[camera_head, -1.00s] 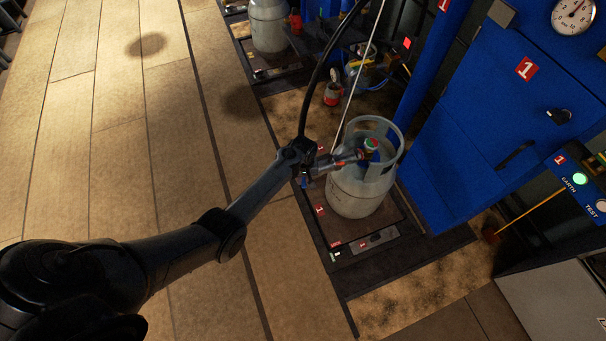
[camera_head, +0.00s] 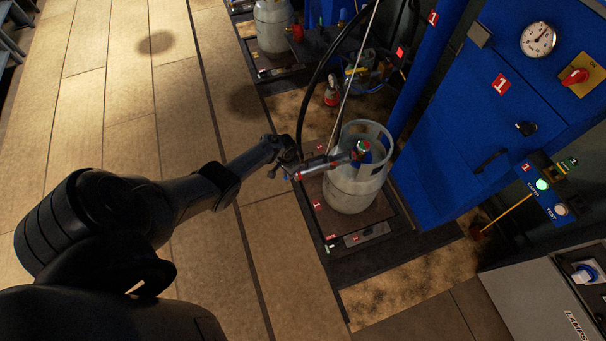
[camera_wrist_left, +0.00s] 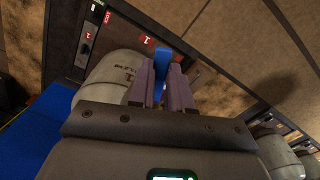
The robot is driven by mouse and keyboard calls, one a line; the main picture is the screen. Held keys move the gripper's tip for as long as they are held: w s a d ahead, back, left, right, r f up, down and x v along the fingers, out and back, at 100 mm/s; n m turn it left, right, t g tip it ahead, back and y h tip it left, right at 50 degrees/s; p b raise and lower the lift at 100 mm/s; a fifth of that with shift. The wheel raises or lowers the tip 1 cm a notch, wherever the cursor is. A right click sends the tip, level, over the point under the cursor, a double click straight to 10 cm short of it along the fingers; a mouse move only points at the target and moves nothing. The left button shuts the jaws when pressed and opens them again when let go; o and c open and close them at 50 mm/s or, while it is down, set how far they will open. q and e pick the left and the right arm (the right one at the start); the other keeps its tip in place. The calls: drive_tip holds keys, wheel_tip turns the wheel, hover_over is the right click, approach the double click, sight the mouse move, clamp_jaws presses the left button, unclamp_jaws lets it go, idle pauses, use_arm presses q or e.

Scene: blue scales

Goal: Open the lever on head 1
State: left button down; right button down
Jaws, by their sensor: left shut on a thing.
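The grey gas cylinder (camera_head: 352,190) stands upright on the scale marked 1 (camera_head: 368,234) in the head view. Filling head 1 (camera_head: 322,166), a metal piece with red parts, reaches from the cylinder's valve out to the left. My left gripper (camera_head: 284,167) is at the outer end of the head, left of the cylinder. In the left wrist view, its two fingers (camera_wrist_left: 160,88) are shut on a blue lever (camera_wrist_left: 161,61), whose tip sticks out beyond them. The cylinder (camera_wrist_left: 108,72) is behind the left finger there. The lever's joint is hidden. My right gripper is not in view.
A black hose (camera_head: 310,100) and a thin white line (camera_head: 346,95) hang close behind the gripper. The blue cabinet (camera_head: 455,110) stands right of the cylinder. Another cylinder (camera_head: 272,25) stands further back. The plank floor at left is clear.

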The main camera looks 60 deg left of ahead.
use_arm(q)
drive_tip(key=shift+a+m+b, duration=0.35)
drive_tip(key=shift+a+m, duration=0.2)
drive_tip(key=shift+m, duration=0.5)
drive_tip(key=shift+a+m+b, duration=0.3)
drive_tip(key=shift+a+m, duration=0.25)
drive_tip(key=shift+m, duration=0.5)
drive_tip(key=shift+f, duration=0.1)
drive_tip(key=c, duration=1)
unclamp_jaws()
drive_tip(key=shift+c, duration=0.2)
wheel_tip(320, 180, up, 11)
drive_tip(key=p, duration=0.7)
